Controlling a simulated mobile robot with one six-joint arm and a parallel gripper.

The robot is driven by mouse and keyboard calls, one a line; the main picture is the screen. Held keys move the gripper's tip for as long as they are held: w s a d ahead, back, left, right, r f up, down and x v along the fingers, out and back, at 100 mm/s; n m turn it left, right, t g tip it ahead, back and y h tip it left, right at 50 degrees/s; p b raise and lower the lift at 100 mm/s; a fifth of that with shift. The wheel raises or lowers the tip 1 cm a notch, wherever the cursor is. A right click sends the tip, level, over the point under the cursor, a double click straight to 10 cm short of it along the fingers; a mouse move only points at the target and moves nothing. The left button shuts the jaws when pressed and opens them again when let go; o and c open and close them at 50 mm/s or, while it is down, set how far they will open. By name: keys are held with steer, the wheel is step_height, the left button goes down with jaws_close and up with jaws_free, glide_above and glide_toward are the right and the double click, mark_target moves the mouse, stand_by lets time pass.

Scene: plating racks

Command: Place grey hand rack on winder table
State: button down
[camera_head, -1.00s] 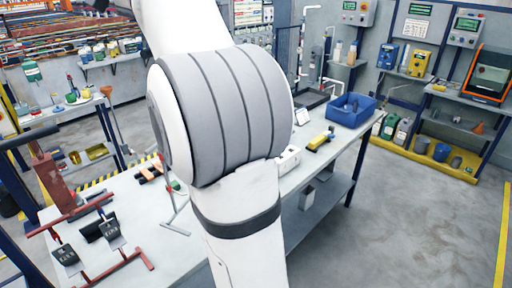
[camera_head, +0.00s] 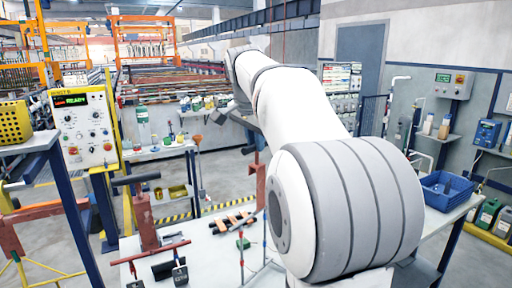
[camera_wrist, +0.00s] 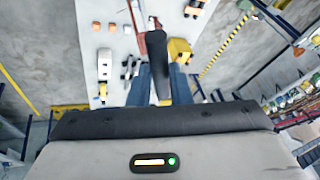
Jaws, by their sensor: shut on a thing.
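In the wrist view, my gripper (camera_wrist: 160,84) has its blue fingers closed on a dark grey bar-like grip (camera_wrist: 159,52), which I take for the grey hand rack. The rest of the rack cannot be made out clearly. In the head view, my arm reaches far back and the gripper (camera_head: 254,140) is small, high beyond the white-topped table (camera_head: 205,246). I cannot tell whether this is the winder table. In the wrist view, a white table top (camera_wrist: 117,75) lies below the gripper, with a red-brown part (camera_wrist: 155,38) behind the grip.
A red-brown post (camera_head: 145,222) with a dark top bar and hand racks with dark grips (camera_head: 180,272) stand at the table's left. A yellow control panel (camera_head: 86,128) stands further left. A blue bin (camera_head: 446,190) is at the right. Grey floor lies around.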

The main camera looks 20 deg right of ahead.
steer(key=shift+f, duration=0.7)
steer(key=shift+f, duration=0.15)
steer(key=c, duration=1.3)
jaws_free()
steer(key=shift+c, duration=0.2)
steer(key=v, duration=1.2)
steer(key=s+a+f+n+y, duration=0.1)
steer(key=s+a+f+n, duration=0.2)
steer(key=s+f, duration=0.4)
steer(key=s+a+f+n+y, duration=0.1)
steer(key=s+a+f+n, duration=0.3)
steer(key=f, duration=1)
steer(key=s+a+f+n+y, duration=0.1)
steer(key=s+a+f+n, duration=0.3)
steer(key=s+f, duration=0.6)
steer(key=f+n, duration=0.1)
steer(key=n, duration=0.1)
steer(key=shift+s+f+n+g, duration=0.15)
steer(key=shift+n+g, duration=0.15)
steer(key=shift+a, duration=0.15)
